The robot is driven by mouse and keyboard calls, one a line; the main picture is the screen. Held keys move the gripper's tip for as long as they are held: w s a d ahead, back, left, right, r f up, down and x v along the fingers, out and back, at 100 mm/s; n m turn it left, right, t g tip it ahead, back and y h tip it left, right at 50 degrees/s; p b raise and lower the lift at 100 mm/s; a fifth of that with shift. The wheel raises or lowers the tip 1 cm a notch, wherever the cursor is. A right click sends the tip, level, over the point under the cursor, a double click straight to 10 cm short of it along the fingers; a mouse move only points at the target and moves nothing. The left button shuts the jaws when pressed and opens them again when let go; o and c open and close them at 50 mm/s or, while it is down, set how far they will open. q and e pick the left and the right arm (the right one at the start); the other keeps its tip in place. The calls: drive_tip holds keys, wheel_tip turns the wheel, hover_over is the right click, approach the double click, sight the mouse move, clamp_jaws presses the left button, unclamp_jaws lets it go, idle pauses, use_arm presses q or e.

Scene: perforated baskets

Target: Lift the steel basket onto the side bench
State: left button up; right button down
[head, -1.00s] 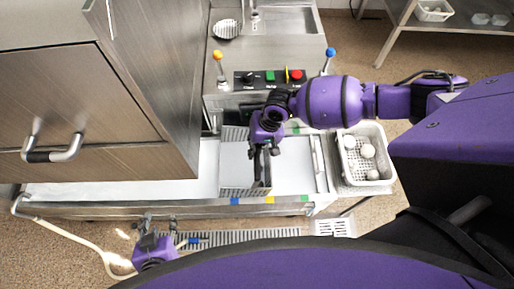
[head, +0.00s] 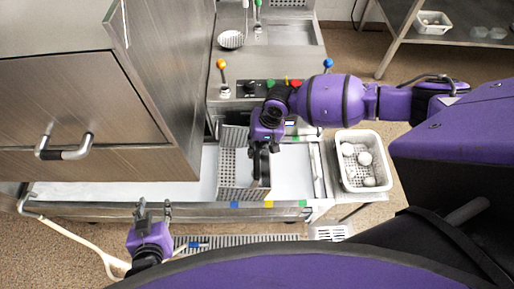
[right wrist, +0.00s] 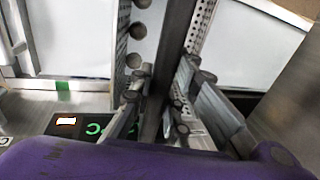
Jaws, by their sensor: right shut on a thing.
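The steel basket (head: 229,178), with perforated walls, stands in the white-floored trough of the steel machine in the head view. My right gripper (head: 261,176) is at the basket's right side, pointing down. In the right wrist view my right gripper (right wrist: 163,85) is shut around a dark upright bar, with perforated basket metal (right wrist: 200,25) beside it. Whether the basket's bottom touches the trough is not clear. My left gripper (head: 154,209) is open and empty at the trough's front edge. Which surface is the side bench is not clear.
A white basket (head: 343,178) with several round pale things stands right of the trough. A control panel with levers (head: 269,87) lies behind. A steel cabinet (head: 75,100) with a handle blocks the left. A steel table (head: 395,45) stands at the back right.

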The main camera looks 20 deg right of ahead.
drive_tip(key=shift+w+a+r, duration=0.1)
drive_tip(key=shift+r, duration=2)
drive_tip(key=shift+w+a+r, duration=0.1)
drive_tip(key=shift+r, duration=1.95)
drive_tip(key=shift+s+d+f, duration=0.1)
drive_tip(key=shift+s+d, duration=0.05)
